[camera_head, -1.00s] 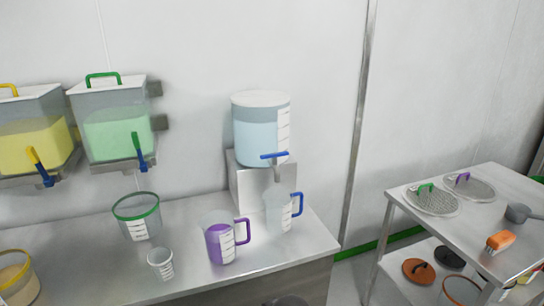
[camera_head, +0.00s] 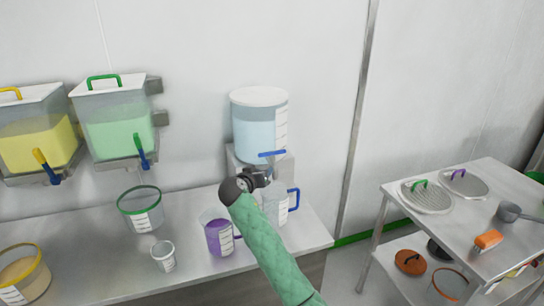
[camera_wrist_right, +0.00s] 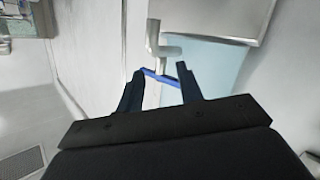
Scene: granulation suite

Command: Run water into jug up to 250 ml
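The water dispenser (camera_head: 258,130), a clear tank of pale blue water with a white lid, stands on a steel block at the back wall. Its tap has a blue bar handle (camera_head: 272,153). A clear jug (camera_head: 283,213) with a blue handle stands below the tap, partly hidden by my right arm; I cannot tell its water level. My right gripper (camera_head: 264,177) is just below and in front of the tap. In the right wrist view its fingers (camera_wrist_right: 160,73) are open, with the blue tap handle (camera_wrist_right: 158,77) across the gap between the tips. My left gripper is not in view.
A jug of purple liquid (camera_head: 217,236) stands close left of my right arm. A steel trolley (camera_head: 420,225) is at the right.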

